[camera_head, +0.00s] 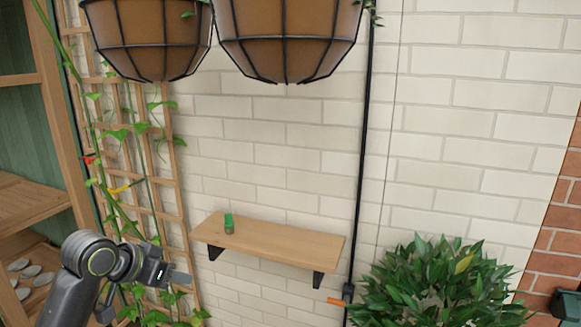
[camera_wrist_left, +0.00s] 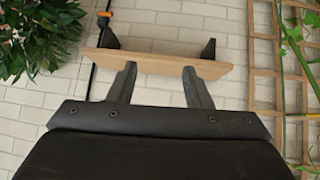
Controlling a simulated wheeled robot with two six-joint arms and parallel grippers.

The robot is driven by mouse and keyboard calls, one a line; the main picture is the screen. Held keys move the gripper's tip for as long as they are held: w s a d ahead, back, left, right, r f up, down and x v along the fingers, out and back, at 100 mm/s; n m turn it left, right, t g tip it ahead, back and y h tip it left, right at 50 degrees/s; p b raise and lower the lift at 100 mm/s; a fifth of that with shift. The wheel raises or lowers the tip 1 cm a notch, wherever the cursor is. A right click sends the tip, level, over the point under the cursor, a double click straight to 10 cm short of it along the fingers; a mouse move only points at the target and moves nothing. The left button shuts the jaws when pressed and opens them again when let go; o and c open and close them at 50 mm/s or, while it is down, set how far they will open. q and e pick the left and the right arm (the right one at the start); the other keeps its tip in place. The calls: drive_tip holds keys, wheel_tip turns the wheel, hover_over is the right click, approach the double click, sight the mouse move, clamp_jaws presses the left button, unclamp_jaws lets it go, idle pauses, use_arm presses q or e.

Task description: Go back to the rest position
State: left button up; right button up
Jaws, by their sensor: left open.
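My left gripper (camera_head: 180,278) is at the lower left of the head view, in front of the trellis and to the left of the wooden wall shelf (camera_head: 275,242). In the left wrist view its two fingers (camera_wrist_left: 157,88) stand apart with nothing between them. Beyond the fingers, the shelf (camera_wrist_left: 160,64) shows in that view, upside down. My right gripper is in neither view.
Two hanging planters (camera_head: 150,42) (camera_head: 288,42) hang at the top. A wooden trellis (camera_head: 180,215) with vines is at left, beside a wooden cabinet (camera_head: 25,205). A leafy bush (camera_head: 440,285) and a black pipe (camera_head: 365,150) stand at right. The brick wall around the shelf is clear.

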use_arm(q)
drive_tip(key=s+a+f+n+g+y, duration=0.1)
drive_tip(key=s+a+f+n+y, duration=0.15)
drive_tip(key=s+f, duration=1.35)
drive_tip(key=s+a+f+n+g+y, duration=0.15)
drive_tip(key=s+f, duration=0.25)
drive_tip(key=s, duration=0.6)
drive_tip(key=s+a+f+n+g+y, duration=0.15)
drive_tip(key=s+f, duration=0.25)
drive_tip(key=s, duration=0.6)
wheel_tip(320, 180, down, 28)
drive_tip(key=a+f+g+b, duration=0.1)
drive_tip(key=a+b, duration=0.1)
drive_tip(key=b, duration=0.1)
drive_tip(key=s+d+f+g+b, duration=0.1)
drive_tip(key=s+f+b, duration=0.1)
drive_tip(key=s+f, duration=1.3)
wheel_tip(320, 180, down, 2)
drive_tip(key=shift+s+d+g, duration=0.3)
drive_tip(key=shift+s+d, duration=0.05)
drive_tip(key=shift+d, duration=0.05)
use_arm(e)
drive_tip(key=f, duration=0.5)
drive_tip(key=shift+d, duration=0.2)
